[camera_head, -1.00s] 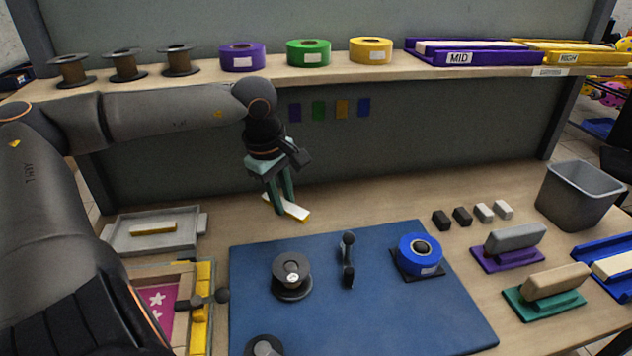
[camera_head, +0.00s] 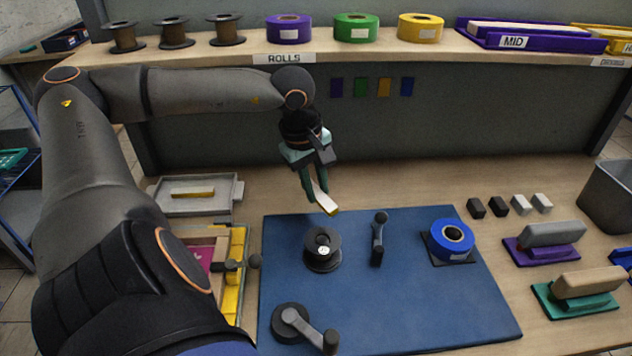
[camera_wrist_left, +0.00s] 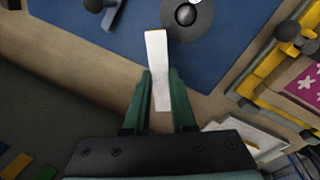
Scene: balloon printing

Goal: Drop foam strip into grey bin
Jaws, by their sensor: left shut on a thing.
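The foam strip (camera_head: 322,197) is white with a yellow underside or end. My left gripper (camera_head: 313,190) is shut on it and holds it above the bench, close to the back edge of the blue mat. In the left wrist view the strip (camera_wrist_left: 157,62) sticks out from between the green fingers of my left gripper (camera_wrist_left: 160,100). The grey bin (camera_head: 610,195) stands at the right end of the bench, cut off by the picture's edge and well to the right of the gripper. My right gripper is not in view.
The blue mat (camera_head: 400,315) carries a black spool (camera_head: 322,250), a dark handle and a blue tape roll (camera_head: 452,238). Small blocks (camera_head: 497,206) and purple and green tools lie left of the bin. A grey tray (camera_head: 170,207) is at left. A shelf (camera_head: 250,51) runs above.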

